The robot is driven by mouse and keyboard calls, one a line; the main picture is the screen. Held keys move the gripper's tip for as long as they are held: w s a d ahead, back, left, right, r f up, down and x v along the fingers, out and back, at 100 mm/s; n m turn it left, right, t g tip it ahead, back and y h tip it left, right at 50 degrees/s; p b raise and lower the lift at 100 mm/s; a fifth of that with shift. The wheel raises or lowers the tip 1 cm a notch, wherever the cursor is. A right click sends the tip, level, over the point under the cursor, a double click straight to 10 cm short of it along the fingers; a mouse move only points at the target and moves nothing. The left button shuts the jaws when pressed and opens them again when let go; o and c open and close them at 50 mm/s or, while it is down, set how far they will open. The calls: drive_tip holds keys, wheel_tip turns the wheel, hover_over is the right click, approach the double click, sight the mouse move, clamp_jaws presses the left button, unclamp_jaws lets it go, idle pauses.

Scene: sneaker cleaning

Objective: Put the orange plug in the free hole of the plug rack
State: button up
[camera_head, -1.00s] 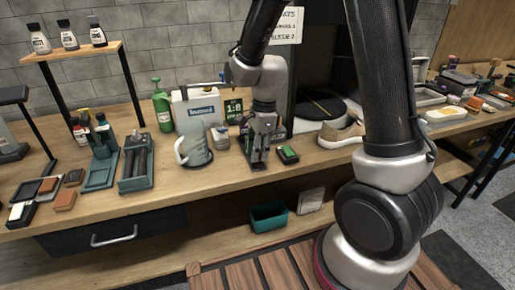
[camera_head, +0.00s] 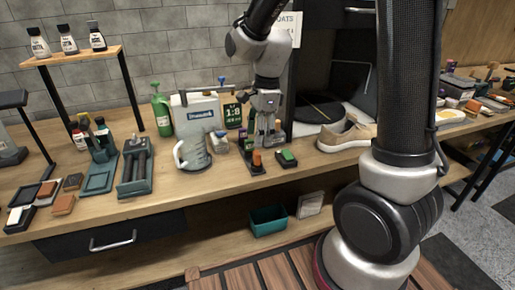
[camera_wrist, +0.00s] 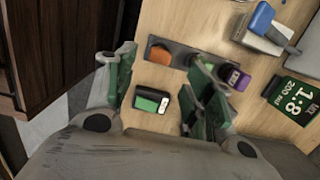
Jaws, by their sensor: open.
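The orange plug (camera_head: 256,157) stands at the near end of the dark plug rack (camera_head: 252,168). In the wrist view the orange plug (camera_wrist: 160,54) appears seated in the end of the rack (camera_wrist: 182,55). A purple-topped plug (camera_wrist: 236,78) is at the rack's other end. The rack's middle is partly hidden by one finger. My gripper (camera_head: 268,138) is above and just behind the orange plug, apart from it. In the wrist view my gripper (camera_wrist: 164,75) has its green-padded fingers spread, with nothing held between them.
A small black box with a green top (camera_head: 287,158) lies right of the rack. A measuring jug (camera_head: 195,153) stands to the left and a beige sneaker (camera_head: 346,135) to the right.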

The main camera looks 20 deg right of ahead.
drive_tip(key=r, duration=0.4)
drive_tip(key=shift+d+r, duration=0.1)
drive_tip(key=shift+d, duration=0.2)
drive_tip(key=s+d+r+n+t, duration=0.1)
drive_tip(key=s+d+r+n, duration=0.2)
drive_tip(key=s+n, duration=0.3)
drive_tip(key=s+d+r+n+t+h, duration=0.1)
drive_tip(key=s+d+r+n+t, duration=0.1)
drive_tip(key=s+d+n, duration=0.4)
drive_tip(key=s+d+r+n+t, duration=0.1)
drive_tip(key=s+d+r+n, duration=0.3)
drive_tip(key=s+r+n, duration=0.1)
drive_tip(key=shift+s+d+n, duration=0.2)
drive_tip(key=shift+s+n, duration=0.3)
drive_tip(key=shift+s, duration=0.5)
